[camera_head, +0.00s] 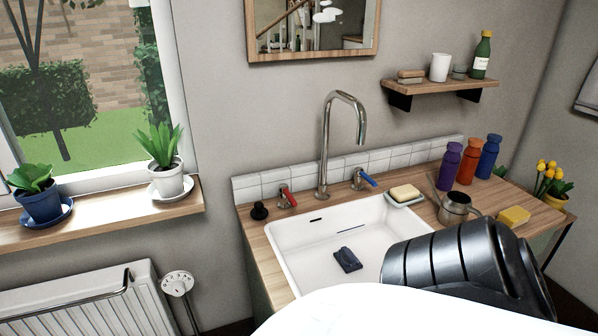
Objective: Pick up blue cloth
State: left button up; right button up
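A small dark blue folded piece (347,260), which looks like the blue cloth, lies on the floor of the white sink basin (300,248). It is left of a black and white arm part of mine that covers the lower right of the view. Neither my left nor my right gripper shows. The front right part of the basin is hidden behind my arm.
A chrome tap (325,150) stands behind the basin between a red handle (287,196) and a blue handle (362,180). Soap (405,193), a metal jug (455,209), a yellow sponge (514,216) and coloured bottles (468,162) stand on the right counter.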

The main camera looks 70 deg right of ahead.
aim_at(349, 263)
jog(key=u, duration=0.05)
jog(key=k, duration=0.75)
jog(key=z, duration=1.45)
jog(key=i, duration=0.4)
